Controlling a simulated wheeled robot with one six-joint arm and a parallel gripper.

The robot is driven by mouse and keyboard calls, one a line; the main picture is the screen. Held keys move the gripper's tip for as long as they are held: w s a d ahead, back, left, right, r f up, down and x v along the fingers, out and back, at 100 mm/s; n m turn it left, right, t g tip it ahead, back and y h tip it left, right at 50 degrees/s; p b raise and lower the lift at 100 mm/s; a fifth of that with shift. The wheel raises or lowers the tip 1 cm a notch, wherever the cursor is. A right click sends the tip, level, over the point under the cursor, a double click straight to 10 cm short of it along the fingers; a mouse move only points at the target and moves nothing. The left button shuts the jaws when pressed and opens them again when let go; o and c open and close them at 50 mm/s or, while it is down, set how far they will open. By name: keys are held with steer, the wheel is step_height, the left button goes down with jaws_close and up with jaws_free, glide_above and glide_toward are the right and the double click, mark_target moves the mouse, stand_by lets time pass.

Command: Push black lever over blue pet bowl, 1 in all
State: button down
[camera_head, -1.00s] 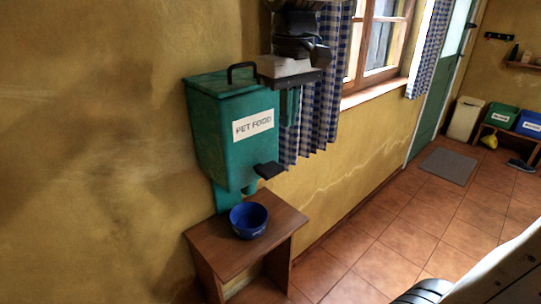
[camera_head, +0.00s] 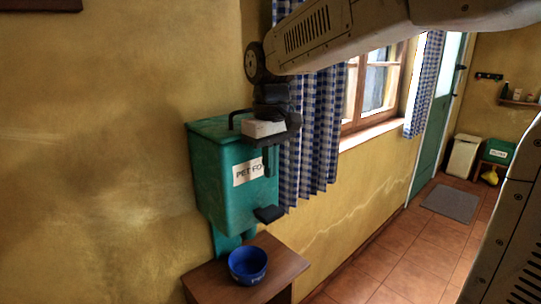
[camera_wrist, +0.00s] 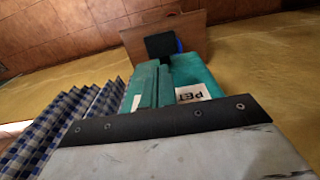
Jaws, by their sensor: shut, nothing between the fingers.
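The black lever (camera_head: 269,214) sticks out from the lower front of the green pet food dispenser (camera_head: 217,175) on the wall. The blue pet bowl (camera_head: 248,266) stands below it on a small wooden table. My gripper (camera_head: 269,174) points down in front of the dispenser and covers part of its label. Its green fingers are shut together and empty, above the lever with a visible gap. In the wrist view the fingers (camera_wrist: 151,68) point toward the black lever (camera_wrist: 161,45). Only a sliver of the blue bowl (camera_wrist: 180,45) shows behind the lever.
The small wooden table (camera_head: 285,262) stands against the wall under the dispenser. A blue checked curtain (camera_head: 312,150) hangs close to the right of my gripper. The tiled floor to the right is clear up to a grey mat (camera_head: 451,203).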

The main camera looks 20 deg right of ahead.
mark_target(271, 212)
step_height(271, 212, down, 9)
stand_by(0.3)
steer(key=shift+s+f, duration=0.1)
steer(key=shift+f, duration=1.75)
step_height(271, 212, up, 14)
steer(key=shift+r, duration=0.2)
steer(key=s+d+f+m, duration=0.1)
steer(key=s+f, duration=0.1)
steer(key=s, duration=0.5)
steer(key=s+d+f+m+t, duration=0.1)
steer(key=s+f, duration=0.2)
steer(key=s, duration=0.5)
steer(key=s+d+f+m, duration=0.1)
steer(key=s+f, duration=0.2)
steer(key=s, duration=0.5)
steer(key=shift+d+m, duration=0.25)
steer(key=shift+m, duration=0.05)
